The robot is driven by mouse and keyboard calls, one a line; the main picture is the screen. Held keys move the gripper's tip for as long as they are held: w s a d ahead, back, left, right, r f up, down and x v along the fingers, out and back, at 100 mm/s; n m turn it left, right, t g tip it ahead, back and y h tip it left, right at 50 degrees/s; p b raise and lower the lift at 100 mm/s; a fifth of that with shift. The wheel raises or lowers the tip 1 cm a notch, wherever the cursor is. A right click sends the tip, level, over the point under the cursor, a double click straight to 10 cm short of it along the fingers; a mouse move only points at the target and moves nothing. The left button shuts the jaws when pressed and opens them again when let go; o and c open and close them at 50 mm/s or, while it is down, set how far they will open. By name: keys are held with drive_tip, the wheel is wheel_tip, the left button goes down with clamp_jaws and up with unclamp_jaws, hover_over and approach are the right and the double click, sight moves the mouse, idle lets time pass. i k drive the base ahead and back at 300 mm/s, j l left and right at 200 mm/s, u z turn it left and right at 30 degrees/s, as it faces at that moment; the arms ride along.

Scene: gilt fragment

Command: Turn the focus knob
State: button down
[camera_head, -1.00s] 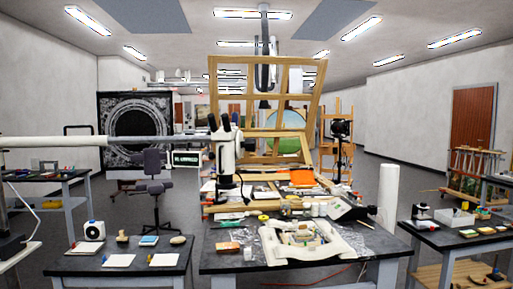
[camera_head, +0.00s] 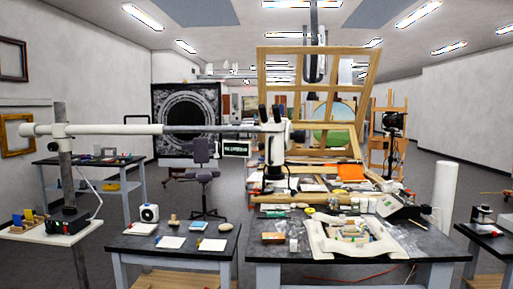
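A white microscope (camera_head: 273,155) with dark eyepieces stands out over the back of the middle work table, held by a long horizontal boom (camera_head: 115,129). The boom runs left to a grey upright post (camera_head: 64,160) on a small white-topped table. A small dark round part (camera_head: 298,136) sits on the right side of the microscope head; it may be the focus knob, but it is too small to be sure. My gripper is not in view.
A chair (camera_head: 203,178) stands behind. Grey floor is open between the left tables.

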sight(299, 136)
drive_tip(key=i+l, duration=0.2)
drive_tip(key=i, duration=0.2)
drive_tip(key=i+l, duration=0.2)
drive_tip(key=i, duration=0.2)
drive_tip(key=i+l, duration=0.2)
drive_tip(key=i, duration=0.2)
drive_tip(key=u, duration=0.05)
